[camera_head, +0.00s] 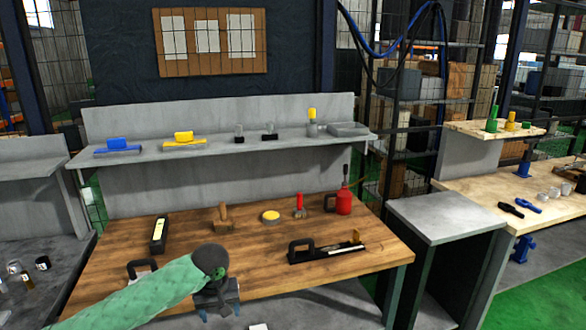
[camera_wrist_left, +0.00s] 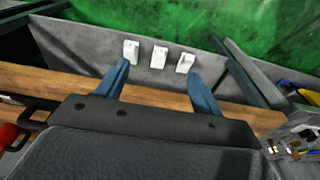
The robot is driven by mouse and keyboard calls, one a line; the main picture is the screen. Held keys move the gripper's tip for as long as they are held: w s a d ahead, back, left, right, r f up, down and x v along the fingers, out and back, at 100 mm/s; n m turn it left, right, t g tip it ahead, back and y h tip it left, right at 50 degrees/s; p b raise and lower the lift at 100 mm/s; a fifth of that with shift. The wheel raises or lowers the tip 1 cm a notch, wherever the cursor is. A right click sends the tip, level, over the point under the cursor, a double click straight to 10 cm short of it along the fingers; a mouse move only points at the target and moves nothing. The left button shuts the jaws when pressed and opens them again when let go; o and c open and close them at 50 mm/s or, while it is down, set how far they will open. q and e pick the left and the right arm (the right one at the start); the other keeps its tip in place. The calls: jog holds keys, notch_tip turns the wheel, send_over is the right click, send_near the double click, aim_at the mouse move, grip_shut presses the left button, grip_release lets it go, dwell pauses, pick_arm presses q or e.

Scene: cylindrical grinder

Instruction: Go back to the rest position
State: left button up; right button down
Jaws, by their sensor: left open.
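My left gripper (camera_head: 220,305) is at the front edge of the wooden workbench (camera_head: 330,215) in the head view, at the end of the green-sleeved arm from the left. In the left wrist view, its two blue fingers (camera_wrist_left: 159,88) stand apart with nothing between them. Beyond the fingertips are three small white pieces (camera_wrist_left: 159,57) on a grey surface, below the wooden edge. The gripper appears apart from them. My right gripper is not in view.
On the bench are a black tool (camera_head: 330,250), a red oil can (camera_head: 344,200), a yellow disc (camera_head: 270,216), a wooden-handled brush (camera_head: 222,218) and a black-and-white level (camera_head: 159,235). A grey shelf (camera_head: 220,142) runs behind. A grey cabinet (camera_head: 445,220) stands right.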

pick_arm(q)
jog(key=w+d+f+m+h, duration=0.1)
jog(key=d+f, duration=0.1)
jog(key=f, duration=0.6)
jog(key=w+d+f+h, duration=0.1)
jog(key=d+f, duration=0.1)
jog(key=f, duration=0.7)
jog(key=s+f+m+t, duration=0.1)
jog(key=s+f, duration=0.3)
jog(key=f, duration=0.6)
jog(key=s+f+m, duration=0.1)
jog(key=s+f, duration=0.3)
jog(key=f, duration=0.5)
jog(key=s+a+f+m, duration=0.1)
jog(key=s+a+f, duration=0.1)
jog(key=s+f, duration=1.1)
jog(key=s+a+f+m+y, duration=0.1)
jog(key=s+a+f, duration=0.1)
jog(key=s+f, duration=1.1)
jog(key=s, duration=0.7)
jog(key=shift+s+a+f+g, duration=0.2)
jog(key=shift+a+g, duration=0.05)
jog(key=shift+g, duration=0.05)
